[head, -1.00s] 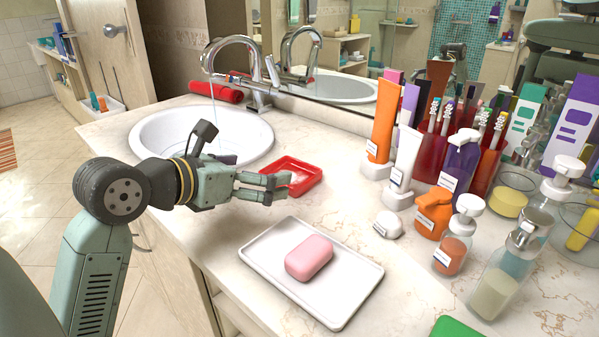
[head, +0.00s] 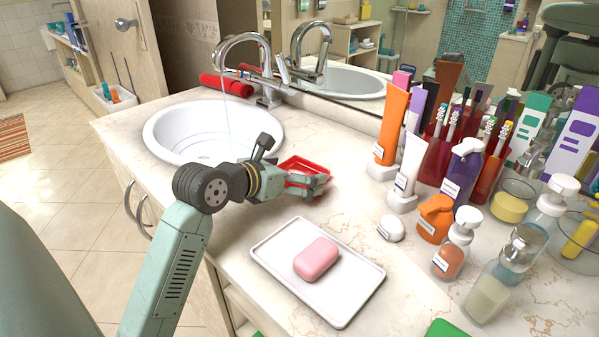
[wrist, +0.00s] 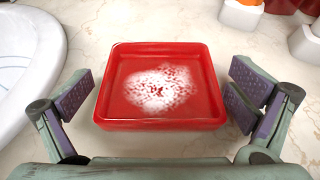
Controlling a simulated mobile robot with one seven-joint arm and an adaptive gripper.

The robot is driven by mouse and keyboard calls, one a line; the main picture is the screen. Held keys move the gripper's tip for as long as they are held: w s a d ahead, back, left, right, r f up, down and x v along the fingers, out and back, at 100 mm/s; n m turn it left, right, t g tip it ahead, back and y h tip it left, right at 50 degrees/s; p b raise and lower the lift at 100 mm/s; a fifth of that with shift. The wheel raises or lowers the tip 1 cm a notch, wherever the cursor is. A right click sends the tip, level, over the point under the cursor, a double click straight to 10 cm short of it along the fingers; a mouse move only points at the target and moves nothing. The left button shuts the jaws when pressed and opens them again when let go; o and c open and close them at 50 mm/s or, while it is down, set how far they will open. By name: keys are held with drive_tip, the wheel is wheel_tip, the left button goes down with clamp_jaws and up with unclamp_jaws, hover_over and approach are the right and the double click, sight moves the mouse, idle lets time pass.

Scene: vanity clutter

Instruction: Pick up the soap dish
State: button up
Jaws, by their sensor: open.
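The soap dish is a shallow red square tray (wrist: 160,117) with white suds or residue in its middle. In the head view the red dish (head: 304,165) lies on the counter beside the sink, partly hidden by my gripper. My gripper (head: 318,184) is low over the counter at the dish's near side. In the wrist view my gripper (wrist: 158,100) is open, with one finger to the left of the dish and one to the right. Gaps show between both fingers and the dish walls. Nothing is held.
A white sink (head: 215,130) with running water is left of the dish. A white tray (head: 343,314) with a pink soap bar (head: 317,258) is nearer the front. Tubes, bottles and a round white item (head: 391,228) stand to the right. A rolled red towel (head: 226,84) lies behind the sink.

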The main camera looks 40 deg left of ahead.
drive_tip(key=shift+c, duration=0.2)
drive_tip(key=c, duration=1.1)
drive_tip(key=shift+r, duration=0.1)
